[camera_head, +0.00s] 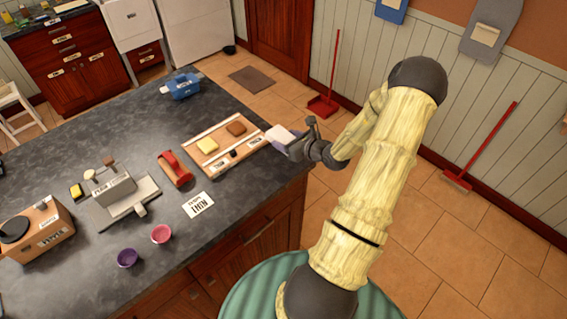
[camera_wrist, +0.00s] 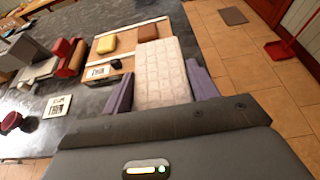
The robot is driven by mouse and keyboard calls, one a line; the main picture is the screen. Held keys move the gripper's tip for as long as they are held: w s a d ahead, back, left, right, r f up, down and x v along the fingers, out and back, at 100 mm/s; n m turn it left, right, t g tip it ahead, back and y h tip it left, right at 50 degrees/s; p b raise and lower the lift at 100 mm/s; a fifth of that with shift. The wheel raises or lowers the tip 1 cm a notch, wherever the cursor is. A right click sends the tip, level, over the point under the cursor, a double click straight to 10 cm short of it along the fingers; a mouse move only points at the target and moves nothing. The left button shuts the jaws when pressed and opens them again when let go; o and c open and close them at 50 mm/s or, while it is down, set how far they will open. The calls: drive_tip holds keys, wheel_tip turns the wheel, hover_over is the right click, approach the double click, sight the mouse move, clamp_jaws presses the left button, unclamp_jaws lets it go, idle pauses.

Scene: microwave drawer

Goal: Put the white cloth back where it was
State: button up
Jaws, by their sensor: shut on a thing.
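The white cloth (camera_wrist: 161,68) lies flat and quilted between the two purple fingers of my gripper (camera_wrist: 160,93) in the wrist view. My gripper is shut on its near part, and the rest reaches away from the fingers. In the head view the white cloth (camera_head: 280,134) shows small at the tip of my gripper (camera_head: 292,147), by the counter's right edge. The wooden tray (camera_head: 244,151) lies just left of it, with a yellow sponge (camera_head: 207,145) and a brown sponge (camera_head: 236,128) on it. Whether the cloth touches the tray I cannot tell.
Bare counter lies around the tray. Tiled floor lies beyond the right edge.

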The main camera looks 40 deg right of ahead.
drive_tip(key=p, duration=0.2)
hover_over(286, 165)
drive_tip(key=shift+w+f, duration=0.1)
drive_tip(key=shift+f, duration=2.85)
drive_tip(key=f, duration=0.2)
drive_tip(key=f+p, duration=0.1)
drive_tip(key=shift+s+d+f, duration=0.15)
drive_tip(key=shift+s+f, duration=0.1)
drive_tip(key=shift+w+f, duration=0.1)
drive_tip(key=shift+f, duration=0.2)
drive_tip(key=shift+f, duration=0.15)
drive_tip(key=o, duration=0.8)
drive_tip(key=shift+o, duration=0.2)
